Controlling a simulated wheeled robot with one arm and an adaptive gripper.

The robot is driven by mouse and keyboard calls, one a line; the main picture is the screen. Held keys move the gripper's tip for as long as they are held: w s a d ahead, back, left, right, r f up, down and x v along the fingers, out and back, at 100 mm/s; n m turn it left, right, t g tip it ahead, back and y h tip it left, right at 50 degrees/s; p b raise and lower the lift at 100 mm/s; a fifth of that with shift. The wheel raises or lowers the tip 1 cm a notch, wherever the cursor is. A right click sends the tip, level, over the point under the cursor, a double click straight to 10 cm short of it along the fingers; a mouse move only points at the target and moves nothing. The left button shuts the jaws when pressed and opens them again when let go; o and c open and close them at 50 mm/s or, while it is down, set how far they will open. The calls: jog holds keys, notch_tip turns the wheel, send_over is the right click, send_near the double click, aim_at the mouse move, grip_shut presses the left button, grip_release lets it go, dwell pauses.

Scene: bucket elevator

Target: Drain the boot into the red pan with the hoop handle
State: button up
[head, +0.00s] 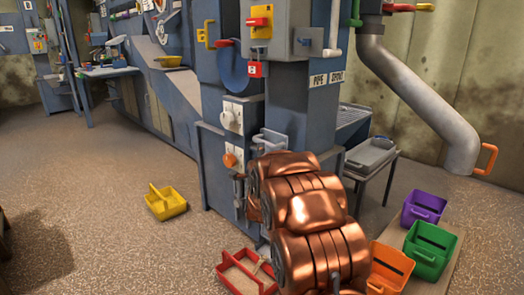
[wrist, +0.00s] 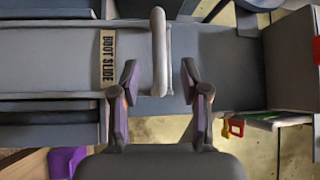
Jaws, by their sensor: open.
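The blue-grey boot housing (head: 217,165) is the lower part of the elevator in the head view. In the wrist view, a plate labelled "BOOT SLIDE" (wrist: 107,58) sits left of a pale grey bar handle (wrist: 159,45). My gripper (wrist: 159,80) is open, with one finger on each side of this handle and a visible gap on both sides. The red pan (head: 222,268) lies on the floor at the foot of the boot. My copper-coloured arm hides its right side, and I cannot clearly tell its handle. My arm also hides most of my gripper in the head view.
A yellow pan (head: 166,204) with a raised handle stands on open floor to the left. Purple (head: 424,207), green (head: 430,250) and orange (head: 389,268) bins stand at right. A grey pipe (head: 425,95) slopes down there. A small side table (head: 371,158) stands behind my arm.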

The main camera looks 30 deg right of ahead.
jog(key=shift+v, duration=1.85)
jog(key=s+a+r+n+g+y+p, duration=0.45)
jog(key=s+a+r+n+p, duration=0.2)
jog(key=a+p, duration=0.4)
jog(key=s+a+r+n+g+y+p, duration=0.3)
jog(key=s+a+r+n+y+p, duration=0.35)
jog(key=a+p, duration=0.4)
jog(key=s+a+r+n+g+p, duration=0.2)
jog(key=s+r+p, duration=0.4)
jog(key=s, duration=0.6)
jog(key=s+a+r+n+g+p, duration=0.2)
jog(key=s+r+n+g+p, duration=0.2)
jog(key=s, duration=0.9)
jog(key=s+a+r+n+g+p, duration=0.2)
jog(key=s+r+g+p, duration=0.3)
jog(key=s+r+p, duration=0.3)
jog(key=s+n+p, duration=0.1)
jog(key=s, duration=0.3)
jog(key=shift+s+n+h+p, duration=0.3)
jog(key=shift+n+p, duration=0.05)
jog(key=shift+n, duration=0.05)
